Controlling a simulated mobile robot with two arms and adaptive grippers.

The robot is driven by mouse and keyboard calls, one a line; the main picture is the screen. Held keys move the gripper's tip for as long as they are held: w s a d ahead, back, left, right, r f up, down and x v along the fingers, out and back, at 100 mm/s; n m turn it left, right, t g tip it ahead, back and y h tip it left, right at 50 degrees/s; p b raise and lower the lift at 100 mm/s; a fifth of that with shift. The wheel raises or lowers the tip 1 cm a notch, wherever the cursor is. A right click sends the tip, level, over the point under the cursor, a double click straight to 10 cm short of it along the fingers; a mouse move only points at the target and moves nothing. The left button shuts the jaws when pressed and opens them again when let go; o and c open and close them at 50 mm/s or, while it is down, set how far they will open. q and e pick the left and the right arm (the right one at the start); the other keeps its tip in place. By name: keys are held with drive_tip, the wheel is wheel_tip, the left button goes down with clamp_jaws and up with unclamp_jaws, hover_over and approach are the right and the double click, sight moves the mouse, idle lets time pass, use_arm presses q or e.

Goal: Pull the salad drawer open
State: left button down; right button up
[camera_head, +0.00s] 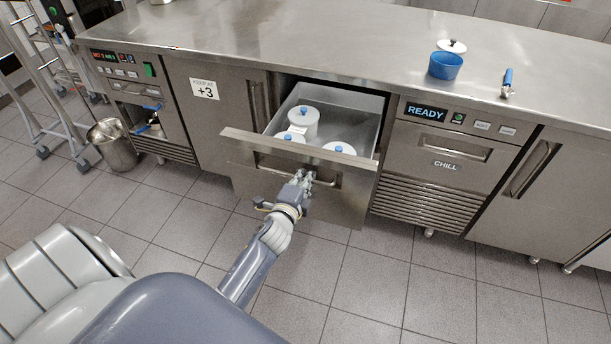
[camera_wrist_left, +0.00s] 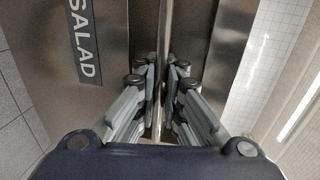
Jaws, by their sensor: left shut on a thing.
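The salad drawer (camera_head: 350,184) is a steel drawer under the counter, pulled well out, with its inside showing from above. Several white lidded tubs with blue knobs stand in it, one of them a taller tub (camera_head: 304,122). My left gripper (camera_head: 303,175) is at the drawer's front and shut on the drawer's bar handle (camera_head: 327,182). In the left wrist view the handle (camera_wrist_left: 165,60) runs between the fingers, and the "SALAD" label (camera_wrist_left: 84,40) shows at the left. My right gripper is not in view.
A chill unit (camera_head: 447,156) with a "READY" display sits right of the drawer. A metal bucket (camera_head: 112,146) stands on the floor at left. The tiled floor in front is clear.

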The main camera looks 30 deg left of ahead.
use_arm(q)
drive_tip(key=shift+r, duration=0.1)
drive_tip(key=c, duration=1.7)
unclamp_jaws()
drive_tip(key=v, duration=1.2)
drive_tip(key=shift+a, duration=0.1)
